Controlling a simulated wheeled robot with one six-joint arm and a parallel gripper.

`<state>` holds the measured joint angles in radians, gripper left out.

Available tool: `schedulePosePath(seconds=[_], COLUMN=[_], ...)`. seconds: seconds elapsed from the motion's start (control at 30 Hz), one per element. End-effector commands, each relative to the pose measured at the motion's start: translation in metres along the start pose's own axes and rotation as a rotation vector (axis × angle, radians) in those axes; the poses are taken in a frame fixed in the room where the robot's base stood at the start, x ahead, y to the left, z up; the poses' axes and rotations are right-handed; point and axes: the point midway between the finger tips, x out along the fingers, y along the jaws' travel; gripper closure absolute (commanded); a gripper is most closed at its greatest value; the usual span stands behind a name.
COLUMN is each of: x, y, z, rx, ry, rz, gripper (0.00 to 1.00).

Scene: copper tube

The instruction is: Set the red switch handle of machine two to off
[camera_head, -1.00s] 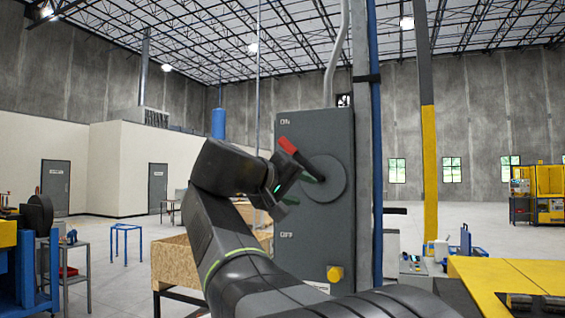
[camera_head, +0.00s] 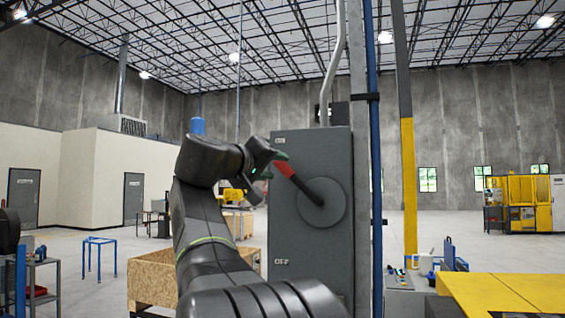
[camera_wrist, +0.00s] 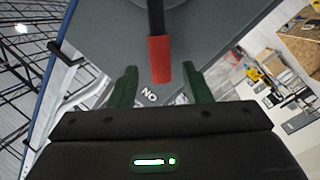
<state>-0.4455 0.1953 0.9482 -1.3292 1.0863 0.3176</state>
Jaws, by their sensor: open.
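The switch handle is a black lever with a red grip (camera_head: 285,169), on a round grey disc (camera_head: 334,212) on the front of a tall grey switch box (camera_head: 310,240). It points up and left, toward the upper ON label (camera_head: 280,141); the OFF label (camera_head: 281,262) is lower down. My gripper (camera_head: 271,165) is open at the grip's outer end. In the wrist view, the red grip (camera_wrist: 159,58) lies between the two spread green fingers of my gripper (camera_wrist: 159,72), with a gap on each side. The fingers do not appear to touch it.
A grey post with a blue pipe (camera_head: 375,170) stands right of the box. A wooden crate (camera_head: 155,283) is low behind my arm. A yellow-topped table (camera_head: 530,292) is at the lower right. Open floor lies further back.

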Motion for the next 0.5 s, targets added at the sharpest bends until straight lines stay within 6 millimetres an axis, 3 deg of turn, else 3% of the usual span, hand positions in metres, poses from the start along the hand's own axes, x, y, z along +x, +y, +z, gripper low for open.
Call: schedulePosePath(seconds=[0.2, 0.5], x=[0.033, 0.044], y=[0.002, 0.0], z=[-0.001, 0.0], rx=[-0.001, -0.001], ry=[-0.003, 0.0], rz=[0.001, 0.0], gripper=[0.56, 0.56])
